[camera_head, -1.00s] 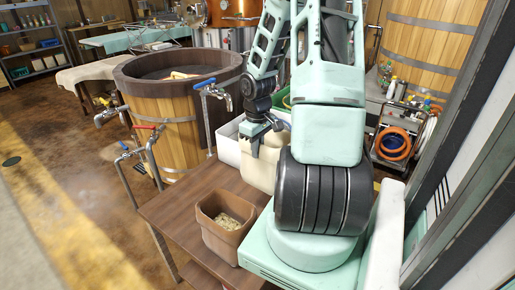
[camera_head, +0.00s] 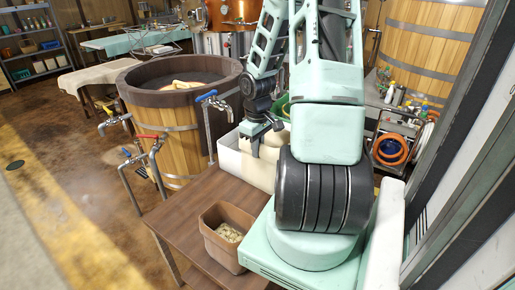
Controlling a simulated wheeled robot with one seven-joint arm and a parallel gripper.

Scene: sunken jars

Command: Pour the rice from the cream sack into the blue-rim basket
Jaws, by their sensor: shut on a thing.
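My gripper (camera_head: 257,147) is at the centre of the view, its fingers pointing down. It is shut on a cream thing (camera_head: 275,139) that looks like the cream sack. Only a small part of that thing shows, behind the fingers and beside my arm; its mouth and any rice in it cannot be made out. It is at or over a white box (camera_head: 244,168) on the brown table. A blue-rim basket cannot be picked out; my arm hides much of the area behind the box.
A brown bin (camera_head: 228,251) with pale bits inside stands at the front of the wooden table (camera_head: 185,215). A green-rimmed container (camera_head: 281,106) is partly hidden behind my arm. A wooden tub (camera_head: 172,140) and taps (camera_head: 148,140) stand left of the table.

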